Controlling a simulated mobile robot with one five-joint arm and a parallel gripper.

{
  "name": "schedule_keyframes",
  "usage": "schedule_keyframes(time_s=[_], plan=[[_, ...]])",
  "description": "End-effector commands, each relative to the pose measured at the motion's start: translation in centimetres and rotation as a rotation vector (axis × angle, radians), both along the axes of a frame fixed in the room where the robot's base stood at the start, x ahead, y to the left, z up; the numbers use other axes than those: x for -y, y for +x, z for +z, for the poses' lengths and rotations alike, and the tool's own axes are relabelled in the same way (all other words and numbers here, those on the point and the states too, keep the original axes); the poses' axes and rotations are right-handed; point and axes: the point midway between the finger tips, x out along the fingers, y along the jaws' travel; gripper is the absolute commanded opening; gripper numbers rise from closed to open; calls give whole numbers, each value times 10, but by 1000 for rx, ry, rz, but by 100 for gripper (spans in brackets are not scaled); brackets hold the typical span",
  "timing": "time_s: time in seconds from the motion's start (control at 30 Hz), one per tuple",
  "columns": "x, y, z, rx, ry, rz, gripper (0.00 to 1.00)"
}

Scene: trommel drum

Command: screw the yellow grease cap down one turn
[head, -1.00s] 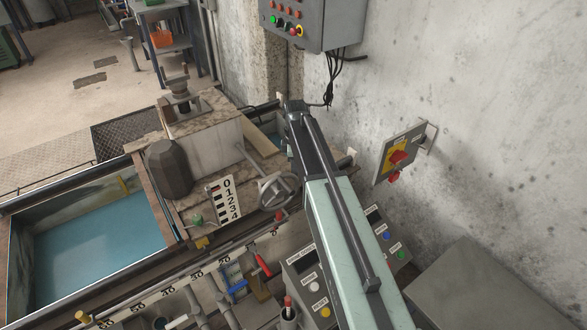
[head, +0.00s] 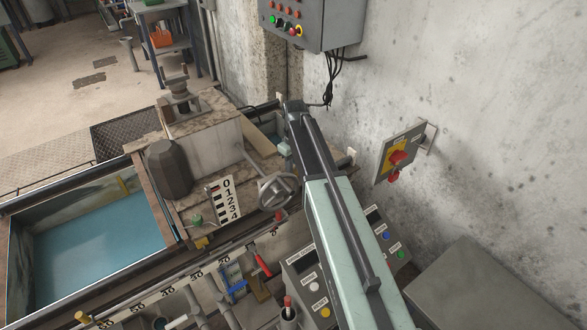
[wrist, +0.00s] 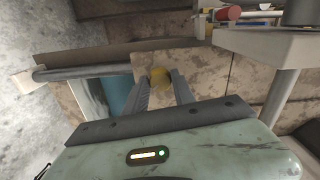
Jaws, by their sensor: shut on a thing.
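The yellow grease cap (wrist: 160,77) shows in the wrist view as a small round yellow knob. It sits between the tips of the two dark fingers of my gripper (wrist: 160,84), which is shut on it. In the head view, my arm reaches to the far side of the machine beside the wall. The cap and the fingertips are hidden there behind the arm and its wrist.
A handwheel (head: 279,190) stands close to the left of my arm. The wall carries a red and yellow switch (head: 398,158) to the right and a grey control box (head: 312,22) above. A blue tank (head: 95,235) lies at the left.

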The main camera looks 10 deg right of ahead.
Motion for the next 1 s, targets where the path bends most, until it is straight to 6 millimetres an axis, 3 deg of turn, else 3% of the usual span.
schedule_keyframes(time_s=[1.0], plan=[[-2, 0, 0, 0, -1, -960, 0]])
